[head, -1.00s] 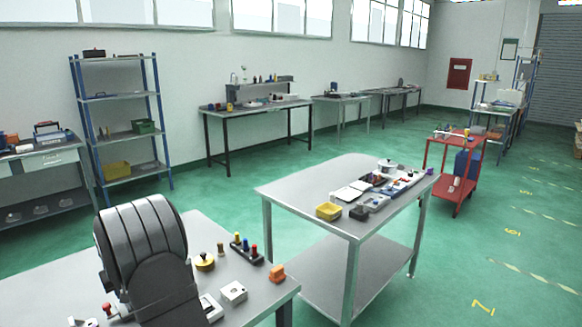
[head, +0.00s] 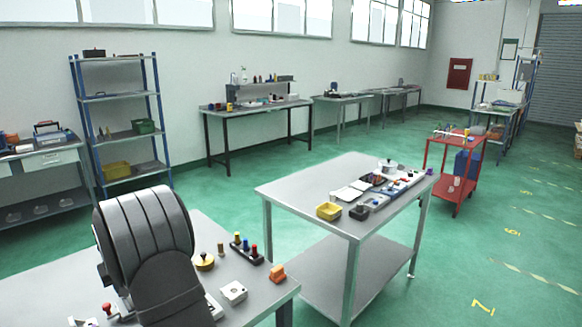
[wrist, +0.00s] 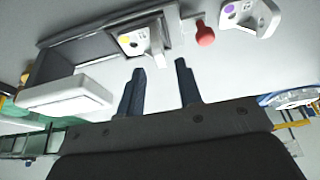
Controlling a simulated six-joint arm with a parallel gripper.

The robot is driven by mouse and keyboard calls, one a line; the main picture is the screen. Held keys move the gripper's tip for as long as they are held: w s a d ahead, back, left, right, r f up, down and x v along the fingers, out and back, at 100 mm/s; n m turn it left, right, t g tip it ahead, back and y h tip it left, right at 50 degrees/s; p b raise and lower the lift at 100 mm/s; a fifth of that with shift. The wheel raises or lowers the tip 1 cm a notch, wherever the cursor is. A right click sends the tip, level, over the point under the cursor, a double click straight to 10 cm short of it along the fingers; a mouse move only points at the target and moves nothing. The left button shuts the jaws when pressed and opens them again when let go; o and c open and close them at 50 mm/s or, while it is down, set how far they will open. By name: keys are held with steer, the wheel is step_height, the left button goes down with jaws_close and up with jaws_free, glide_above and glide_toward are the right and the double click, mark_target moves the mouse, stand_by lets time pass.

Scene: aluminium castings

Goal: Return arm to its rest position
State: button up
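My gripper (wrist: 160,68) shows in the wrist view with its two dark fingers apart and nothing between them. Beyond the fingertips, a white casting with a yellow dot (wrist: 134,42) sits in a grey tray-like fixture (wrist: 90,46). A second white casting with a purple dot (wrist: 255,14) lies to the right on the pale table surface, with a red knob (wrist: 205,34) between the two. A white block-like part (wrist: 66,94) is left of the fingers. In the head view my arm fills the lower left, and the gripper is hidden.
On the near table (head: 272,299) in the head view stand a white block (head: 233,292), an orange part (head: 277,273), a yellow knobbed part (head: 204,262) and a rack of coloured pegs (head: 246,248). Green floor lies between.

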steer(key=x, duration=0.5)
steer(key=shift+f, duration=0.1)
step_height(320, 180, up, 10)
steer(key=shift+f, duration=0.15)
steer(key=s+a+f, duration=0.2)
steer(key=s+a, duration=1.4)
steer(key=shift+m, duration=0.3)
steer(key=f, duration=0.9)
steer(key=shift+s+a+f, duration=0.25)
steer(key=shift+s+f, duration=0.05)
steer(key=shift+s, duration=0.1)
steer(key=shift+v, duration=2)
